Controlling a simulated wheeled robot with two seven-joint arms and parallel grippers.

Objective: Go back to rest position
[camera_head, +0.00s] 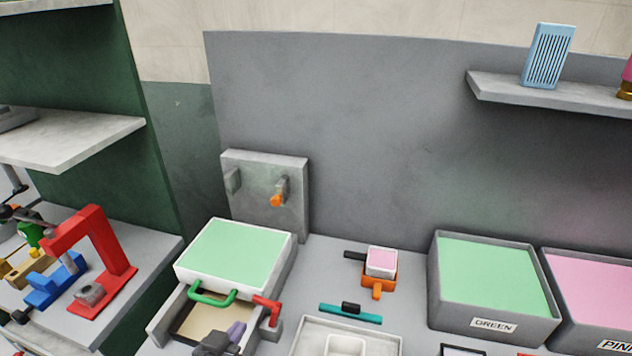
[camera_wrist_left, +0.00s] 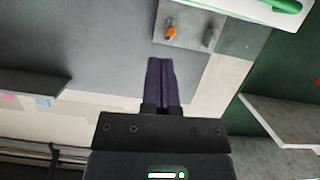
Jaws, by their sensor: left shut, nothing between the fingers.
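My left gripper (camera_head: 236,330) shows at the bottom of the head view, in front of the open drawer (camera_head: 180,308) of a white press with a green top (camera_head: 232,253). Its dark body is mostly cut off by the frame edge. In the left wrist view its two purple fingers (camera_wrist_left: 161,84) lie together, shut with nothing between them. My right gripper is in neither view.
A red handle (camera_head: 267,306) and a green handle (camera_head: 212,297) stand close to my left gripper. A white tray (camera_head: 308,332) lies to its right. Green (camera_head: 478,307) and pink bins (camera_head: 575,322) stand further right. A red press (camera_head: 103,255) is at left.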

